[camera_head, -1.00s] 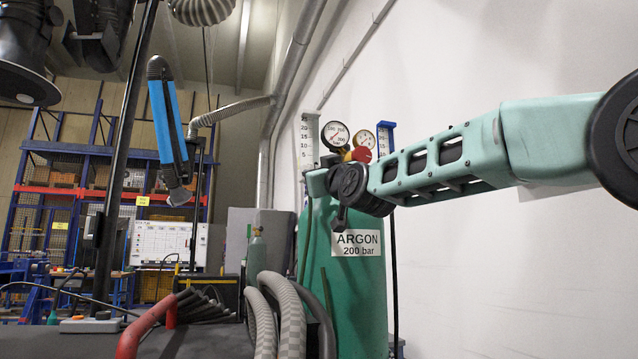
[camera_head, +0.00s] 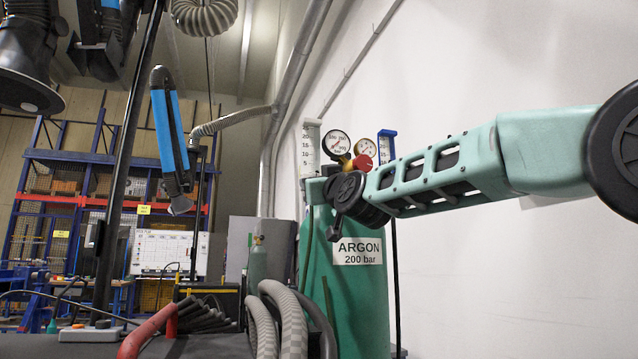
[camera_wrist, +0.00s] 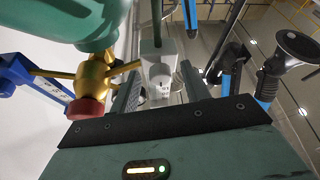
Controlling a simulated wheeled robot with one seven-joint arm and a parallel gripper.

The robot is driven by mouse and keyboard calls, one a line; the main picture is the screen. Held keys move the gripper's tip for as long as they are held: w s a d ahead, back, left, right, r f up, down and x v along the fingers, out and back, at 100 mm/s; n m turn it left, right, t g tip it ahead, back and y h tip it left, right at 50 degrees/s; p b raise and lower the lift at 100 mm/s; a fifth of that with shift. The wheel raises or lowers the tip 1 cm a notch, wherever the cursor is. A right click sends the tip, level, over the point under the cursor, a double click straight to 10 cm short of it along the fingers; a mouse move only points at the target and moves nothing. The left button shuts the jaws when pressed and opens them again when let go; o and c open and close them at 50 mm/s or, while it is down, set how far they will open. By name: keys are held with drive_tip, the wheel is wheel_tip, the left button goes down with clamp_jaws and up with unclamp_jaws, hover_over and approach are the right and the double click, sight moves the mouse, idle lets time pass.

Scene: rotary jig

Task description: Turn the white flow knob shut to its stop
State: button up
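In the wrist view, a pale block with a rounded whitish part, apparently the white flow knob (camera_wrist: 160,76), sits between the two fingers of my gripper (camera_wrist: 160,70). The fingers stand apart on either side of it. I cannot tell whether they touch it. Small dark marks show on its face; its turn angle is not clear. In the head view, a scaled white flow tube (camera_head: 308,145) rises behind my wrist. My wrist hides the knob and fingers there.
The green argon bottle (camera_head: 343,290) stands just behind my wrist. Two round gauges (camera_head: 336,142) and a red knob (camera_head: 363,162) are close by; the red knob also shows in the wrist view (camera_wrist: 86,108). A blue-framed meter (camera_head: 387,142) stands to the right. Hoses (camera_head: 290,320) run in front.

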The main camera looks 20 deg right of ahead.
drive_tip(key=p+v, duration=0.1)
drive_tip(key=v, duration=1.6)
drive_tip(key=shift+s+p, duration=0.25)
drive_tip(key=shift+p, duration=0.1)
